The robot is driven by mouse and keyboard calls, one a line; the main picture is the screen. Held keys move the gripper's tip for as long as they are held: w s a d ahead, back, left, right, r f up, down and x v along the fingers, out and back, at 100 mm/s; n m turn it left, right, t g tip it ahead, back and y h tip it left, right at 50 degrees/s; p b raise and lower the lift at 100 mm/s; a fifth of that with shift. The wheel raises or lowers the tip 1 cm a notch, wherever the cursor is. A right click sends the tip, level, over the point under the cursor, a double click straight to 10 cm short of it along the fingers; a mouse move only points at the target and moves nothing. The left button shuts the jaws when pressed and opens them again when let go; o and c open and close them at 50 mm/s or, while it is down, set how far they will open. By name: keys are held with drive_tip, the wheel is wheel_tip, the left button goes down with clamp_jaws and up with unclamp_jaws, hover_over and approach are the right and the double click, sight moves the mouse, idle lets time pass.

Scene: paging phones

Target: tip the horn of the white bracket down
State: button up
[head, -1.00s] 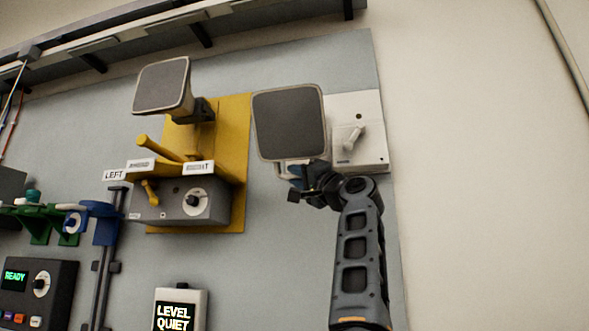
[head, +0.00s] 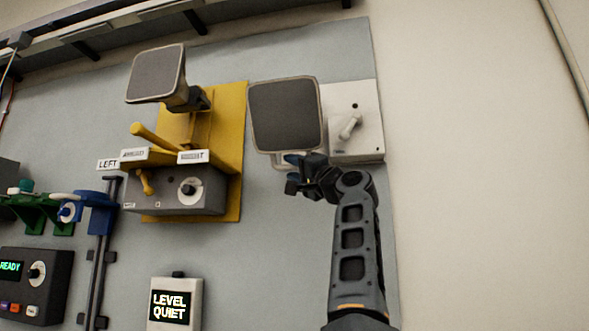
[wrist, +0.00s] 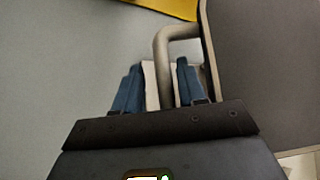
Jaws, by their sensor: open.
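The white bracket (head: 367,132) is a white plate on the grey wall panel, with a small lever on its front. Its horn (head: 284,116) has a dark grey square face with a pale rim, turned towards the head camera. A pale bent handle (head: 279,163) runs along the horn's lower edge. My gripper (head: 297,174) is just below the horn. In the wrist view the handle (wrist: 165,68) comes down between my two open blue fingers (wrist: 160,88), and the horn face (wrist: 268,65) fills the right side. I cannot tell whether a finger touches the handle.
To the left a yellow bracket (head: 233,140) carries another horn (head: 155,75) and a grey control box (head: 172,195) with a knob. A white box (head: 173,305) reading "LEVEL QUIET" is below. The wall at right is bare.

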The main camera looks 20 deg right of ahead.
drive_tip(key=b+v, duration=0.2)
drive_tip(key=v, duration=0.6)
drive_tip(key=shift+w, duration=0.15)
